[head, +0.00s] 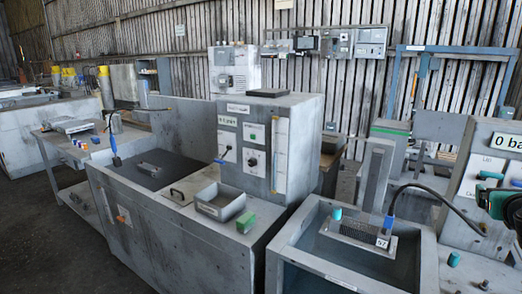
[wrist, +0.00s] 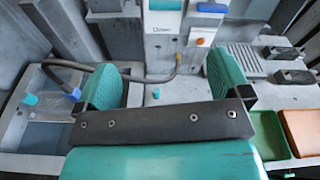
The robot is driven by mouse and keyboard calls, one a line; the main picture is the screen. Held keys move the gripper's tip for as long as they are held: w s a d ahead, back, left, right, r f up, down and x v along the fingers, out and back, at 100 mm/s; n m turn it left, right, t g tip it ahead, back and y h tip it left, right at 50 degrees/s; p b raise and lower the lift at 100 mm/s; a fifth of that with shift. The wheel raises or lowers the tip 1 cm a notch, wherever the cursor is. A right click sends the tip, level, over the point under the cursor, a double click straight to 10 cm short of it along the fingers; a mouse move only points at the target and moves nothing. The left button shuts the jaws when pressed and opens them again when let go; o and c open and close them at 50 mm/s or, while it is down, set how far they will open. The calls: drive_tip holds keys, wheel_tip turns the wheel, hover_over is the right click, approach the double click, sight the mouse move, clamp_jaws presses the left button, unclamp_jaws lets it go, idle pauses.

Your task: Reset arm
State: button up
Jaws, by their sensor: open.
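My gripper (wrist: 163,85) is open in the wrist view, its two teal finger pads wide apart with nothing between them. Beyond the fingers stands a grey panel (wrist: 163,62) with a white label and a hose fitting. A dark hose with a blue end (wrist: 76,93) runs behind the left finger to a sink-like basin. In the head view, a green and black part at the right edge looks like my arm; its fingers cannot be made out there.
A grey basin (head: 280,278) with a perforated plate stands at front right in the head view. A grey cabinet (head: 262,115) with dials and an open metal box (head: 220,209) stand left of it. A green tray (wrist: 269,136) and an orange tray (wrist: 302,130) lie right of my gripper.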

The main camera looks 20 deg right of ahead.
drive_tip(key=w+a+r+n+t+y, duration=0.1)
drive_tip(key=w+a+n+t+y, duration=0.3)
drive_tip(key=w+a+n+y, duration=0.8)
drive_tip(key=w+a+n+g+y+b, duration=0.1)
drive_tip(key=w+a+n+g+y, duration=0.15)
drive_tip(key=a+n, duration=1.15)
drive_tip(key=s+a+f+n+g+y, duration=0.1)
drive_tip(key=s+a+n+g+y, duration=0.2)
drive_tip(key=a+n, duration=0.5)
drive_tip(key=s+a+n+g+y, duration=0.2)
drive_tip(key=s+a+n+g, duration=0.25)
drive_tip(key=a, duration=0.85)
drive_tip(key=s+a+n+g+h+b, duration=0.1)
drive_tip(key=s+a+n+g, duration=0.3)
drive_tip(key=s+n, duration=0.8)
drive_tip(key=shift+s+a+f+g+h, duration=0.25)
drive_tip(key=shift+s+g+h, duration=0.05)
drive_tip(key=shift+s+h, duration=0.6)
